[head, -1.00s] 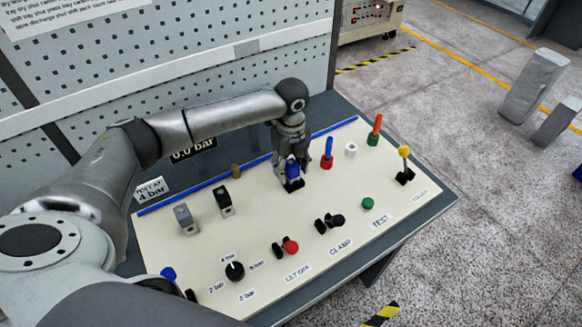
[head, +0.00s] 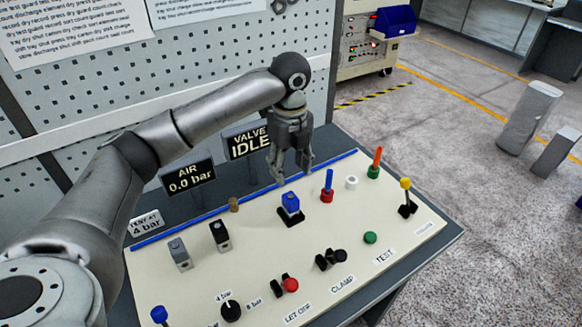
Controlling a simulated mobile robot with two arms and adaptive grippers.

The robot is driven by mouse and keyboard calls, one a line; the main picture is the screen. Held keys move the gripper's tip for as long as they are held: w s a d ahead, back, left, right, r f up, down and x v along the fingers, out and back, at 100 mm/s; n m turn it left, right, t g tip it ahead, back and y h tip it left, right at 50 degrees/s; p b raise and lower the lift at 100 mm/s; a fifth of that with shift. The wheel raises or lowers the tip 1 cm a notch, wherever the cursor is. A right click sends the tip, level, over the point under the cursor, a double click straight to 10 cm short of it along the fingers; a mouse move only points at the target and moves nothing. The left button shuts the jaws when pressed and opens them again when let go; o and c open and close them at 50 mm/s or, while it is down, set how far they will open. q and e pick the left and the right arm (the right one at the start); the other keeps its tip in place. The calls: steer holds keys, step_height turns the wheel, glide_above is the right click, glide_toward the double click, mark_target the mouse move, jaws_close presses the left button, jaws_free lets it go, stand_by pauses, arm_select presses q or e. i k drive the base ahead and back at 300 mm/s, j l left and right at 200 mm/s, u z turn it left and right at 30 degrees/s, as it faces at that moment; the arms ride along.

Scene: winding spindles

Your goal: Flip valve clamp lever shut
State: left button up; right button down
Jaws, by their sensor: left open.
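My left gripper (head: 290,176) is open and empty, pointing down above the back of the cream panel (head: 265,245). It hangs behind and apart from a blue block (head: 290,203) on a black base, probably the valve. The black clamp control (head: 331,259) sits near the panel's front, behind the CLAMP label, well forward of the gripper. Whether its lever is open or shut is too small to tell. A sign (head: 249,142) at the back reads VALVE IDLE. My right gripper is not in view.
Upright red-based blue (head: 327,187), green-based orange (head: 375,162) and yellow-tipped (head: 406,198) levers stand on the right. A red knob (head: 291,285) and green button (head: 370,237) are at the front. Grey (head: 179,253) and black (head: 220,236) blocks stand left. An AIR 0.0 bar sign (head: 188,177) stands behind.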

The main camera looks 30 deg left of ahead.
mark_target(340, 256)
steer(key=k+l, duration=0.5)
steer(key=k, duration=0.2)
steer(key=k+l, duration=0.5)
steer(key=k, duration=0.15)
